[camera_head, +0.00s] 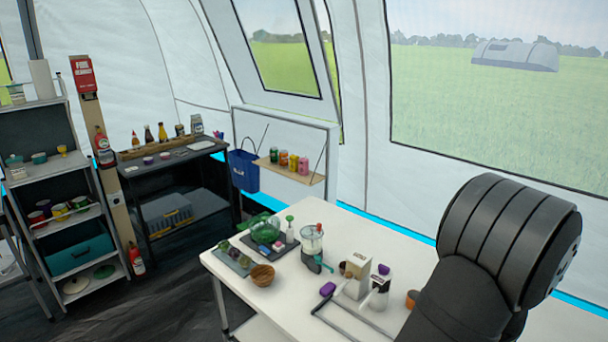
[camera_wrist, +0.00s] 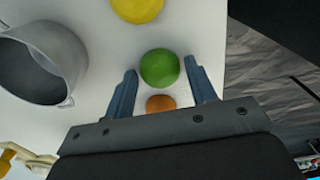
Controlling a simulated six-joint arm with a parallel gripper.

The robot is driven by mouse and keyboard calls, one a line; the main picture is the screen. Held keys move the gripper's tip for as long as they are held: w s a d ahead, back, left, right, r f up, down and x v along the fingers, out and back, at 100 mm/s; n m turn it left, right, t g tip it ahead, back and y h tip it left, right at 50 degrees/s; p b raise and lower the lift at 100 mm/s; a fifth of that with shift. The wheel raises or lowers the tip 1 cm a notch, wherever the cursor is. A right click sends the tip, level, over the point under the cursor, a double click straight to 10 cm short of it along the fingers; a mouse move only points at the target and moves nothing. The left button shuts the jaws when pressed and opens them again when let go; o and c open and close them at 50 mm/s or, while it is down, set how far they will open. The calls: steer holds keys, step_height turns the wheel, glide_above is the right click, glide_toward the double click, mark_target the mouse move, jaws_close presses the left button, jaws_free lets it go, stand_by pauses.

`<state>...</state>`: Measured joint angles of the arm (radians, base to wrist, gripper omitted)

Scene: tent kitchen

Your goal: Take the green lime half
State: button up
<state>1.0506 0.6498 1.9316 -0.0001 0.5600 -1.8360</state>
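In the wrist view a round green thing, seemingly the green lime half (camera_wrist: 160,68), lies on the white table. My gripper (camera_wrist: 161,80) is open, with one blue-grey finger on each side of the green thing. A gap shows between each finger and it, and I cannot tell how far above the table the fingertips are. No cut face of the lime shows. In the head view my dark arm fills the right side, and my gripper and the lime are out of sight there.
In the wrist view an orange-brown round thing (camera_wrist: 160,103) sits close to my gripper's palm, between the fingers. A yellow fruit (camera_wrist: 138,8) lies beyond the lime. A grey metal pot (camera_wrist: 42,62) stands at left. The table's edge runs along the right, with dark floor beyond.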

steer(key=c, duration=0.4)
steer(key=shift+r, duration=0.1)
steer(key=shift+r, duration=4.4)
